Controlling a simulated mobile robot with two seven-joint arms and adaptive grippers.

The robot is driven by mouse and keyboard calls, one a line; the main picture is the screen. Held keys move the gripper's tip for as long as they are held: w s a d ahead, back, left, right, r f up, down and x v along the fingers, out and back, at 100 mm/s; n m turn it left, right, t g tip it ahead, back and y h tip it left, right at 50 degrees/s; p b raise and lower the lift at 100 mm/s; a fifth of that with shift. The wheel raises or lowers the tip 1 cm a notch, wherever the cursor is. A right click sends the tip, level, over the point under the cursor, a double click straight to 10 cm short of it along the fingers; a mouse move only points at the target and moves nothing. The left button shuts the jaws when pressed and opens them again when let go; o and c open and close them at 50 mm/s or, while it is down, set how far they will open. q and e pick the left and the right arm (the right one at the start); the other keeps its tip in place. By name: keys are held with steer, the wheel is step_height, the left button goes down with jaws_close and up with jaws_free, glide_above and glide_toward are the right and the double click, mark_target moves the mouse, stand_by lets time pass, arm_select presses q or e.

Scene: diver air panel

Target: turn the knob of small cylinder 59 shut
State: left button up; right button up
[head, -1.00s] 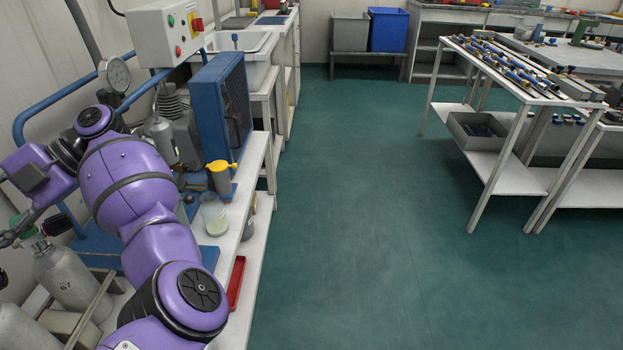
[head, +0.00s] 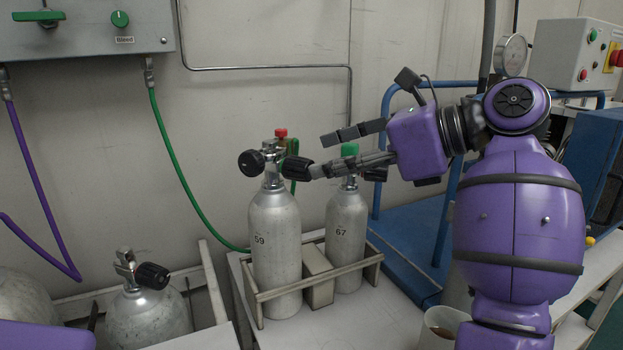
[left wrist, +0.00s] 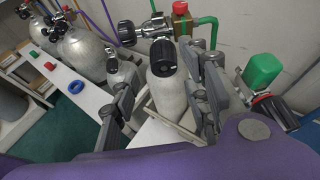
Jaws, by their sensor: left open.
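Small cylinder 59 (head: 274,240) is a grey bottle standing upright in a low rack. Its valve carries a black knob (head: 297,170) pointing right and another black knob (head: 251,163) pointing left. My left gripper (head: 319,155) comes from the right and is open, its fingertips at the right-hand knob. In the left wrist view, the ribbed black knob (left wrist: 166,58) faces the camera between the spread fingers of the left gripper (left wrist: 168,70). I cannot tell whether a finger touches it. My right gripper is not in view.
Cylinder 67 (head: 346,235) with a green cap (head: 349,150) stands close right, beneath my gripper. A red-capped brass fitting (left wrist: 181,18) and green hose (head: 172,165) are behind valve 59. Another cylinder (head: 147,318) stands lower left. A beaker (head: 440,328) is near my arm.

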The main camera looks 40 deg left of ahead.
mark_target(308, 161)
arm_select(q)
steer(key=b+x, duration=0.1)
steer(key=x, duration=0.4)
steer(key=shift+f, duration=0.15)
steer(key=shift+a, duration=0.1)
steer(key=c, duration=1)
steer(key=shift+r+m+g+p, duration=0.2)
steer(key=shift+m+g+p, duration=0.1)
steer(key=shift+p, duration=0.2)
steer(key=shift+r+m+p, duration=0.1)
steer(key=shift+m+p, duration=0.3)
steer(key=shift+p, duration=0.55)
steer(key=shift+g, duration=0.3)
steer(key=shift+f, duration=0.3)
steer(key=o, duration=0.9)
steer(key=shift+o, duration=0.5)
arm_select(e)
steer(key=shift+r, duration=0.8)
